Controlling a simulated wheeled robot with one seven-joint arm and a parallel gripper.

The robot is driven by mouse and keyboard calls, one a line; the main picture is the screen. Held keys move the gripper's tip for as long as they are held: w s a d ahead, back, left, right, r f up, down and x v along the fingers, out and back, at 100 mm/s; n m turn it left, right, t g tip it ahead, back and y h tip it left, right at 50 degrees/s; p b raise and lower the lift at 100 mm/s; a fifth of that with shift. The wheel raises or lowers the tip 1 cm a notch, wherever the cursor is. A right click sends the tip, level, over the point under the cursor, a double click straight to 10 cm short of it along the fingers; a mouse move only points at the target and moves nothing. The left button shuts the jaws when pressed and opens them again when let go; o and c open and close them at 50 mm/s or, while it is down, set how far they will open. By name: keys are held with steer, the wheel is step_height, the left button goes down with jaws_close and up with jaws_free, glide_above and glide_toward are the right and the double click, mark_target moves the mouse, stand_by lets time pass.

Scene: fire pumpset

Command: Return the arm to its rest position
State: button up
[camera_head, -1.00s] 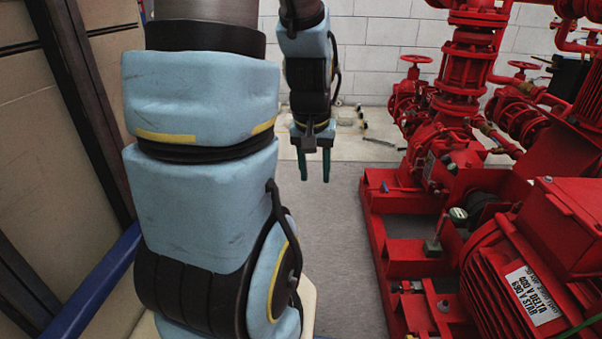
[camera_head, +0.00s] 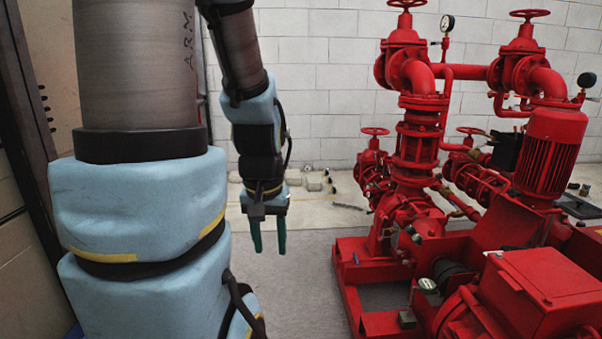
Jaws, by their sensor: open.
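My gripper (camera_head: 268,236) hangs pointing down at the end of my arm, left of the middle of the picture. Its two green fingers are apart, with nothing between them. My arm is padded in light blue and fills the left side of the view. The gripper is above the grey floor, clear of the red pumpset (camera_head: 414,155) to its right.
The pumpset's red base frame (camera_head: 347,285) and motor (camera_head: 525,290) fill the right side. Small fittings (camera_head: 316,184) lie on a pale strip by the white block wall (camera_head: 330,70). Grey floor (camera_head: 300,285) between gripper and base is free. A brown panel stands at far left.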

step_height(320, 180, up, 20)
steer(key=p, duration=1.7)
steer(key=shift+f, duration=0.15)
